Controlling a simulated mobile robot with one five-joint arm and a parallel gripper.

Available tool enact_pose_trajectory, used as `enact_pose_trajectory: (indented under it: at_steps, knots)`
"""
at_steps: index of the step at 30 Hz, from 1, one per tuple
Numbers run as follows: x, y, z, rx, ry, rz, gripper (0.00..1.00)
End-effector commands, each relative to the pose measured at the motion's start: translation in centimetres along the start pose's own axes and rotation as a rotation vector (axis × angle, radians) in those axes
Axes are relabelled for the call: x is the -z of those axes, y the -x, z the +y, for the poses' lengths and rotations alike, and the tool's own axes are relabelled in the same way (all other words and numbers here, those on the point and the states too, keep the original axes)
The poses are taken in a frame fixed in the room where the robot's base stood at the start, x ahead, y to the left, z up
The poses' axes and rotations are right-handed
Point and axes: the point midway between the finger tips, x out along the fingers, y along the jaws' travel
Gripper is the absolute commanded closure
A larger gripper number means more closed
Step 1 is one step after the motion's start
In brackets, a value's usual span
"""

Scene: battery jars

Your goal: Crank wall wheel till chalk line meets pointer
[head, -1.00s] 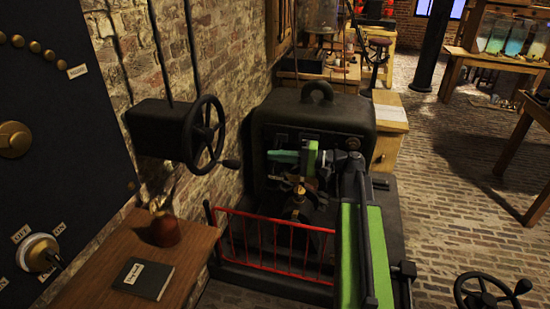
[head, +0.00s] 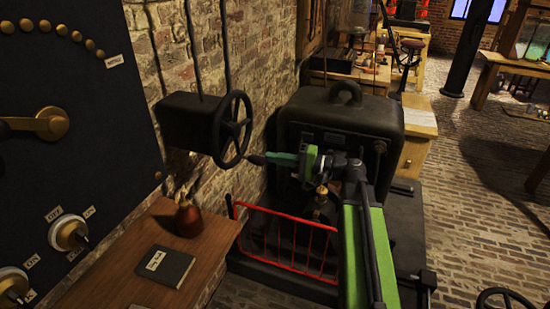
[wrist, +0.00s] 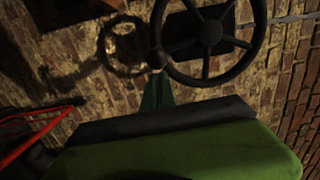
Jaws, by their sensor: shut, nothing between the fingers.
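The black wall wheel (head: 232,129) is spoked and stands out from a dark box (head: 188,122) on the brick wall; it also shows at the top of the wrist view (wrist: 208,33). Its crank handle (head: 256,159) points toward my gripper (head: 274,158). My gripper's teal fingers are shut and empty, with their tips at the handle's end. In the wrist view the fingers (wrist: 158,88) lie just below the handle's round end (wrist: 158,60). I cannot tell whether they touch. I cannot make out a chalk line or a pointer.
A dark machine (head: 340,125) stands behind my arm, with a red railing (head: 285,245) before it. A wooden table (head: 215,235) with a dark book (head: 165,266) and a red-brown pot (head: 188,218) stands below the wheel. A black panel (head: 75,150) is at left.

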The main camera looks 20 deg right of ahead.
Motion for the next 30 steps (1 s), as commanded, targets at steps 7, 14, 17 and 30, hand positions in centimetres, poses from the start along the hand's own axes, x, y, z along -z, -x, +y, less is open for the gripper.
enact_pose_trajectory:
  at_steps: [7,14,17,30]
  knots:
    - [-0.4,-0.3,0.4,0.000,0.000,0.009,1.00]
    - [-0.3,-0.3,0.4,0.000,0.000,0.010,1.00]
    - [0.3,-0.2,0.5,0.000,0.000,0.009,1.00]
    - [2.8,7.5,1.1,0.000,-0.002,0.005,1.00]
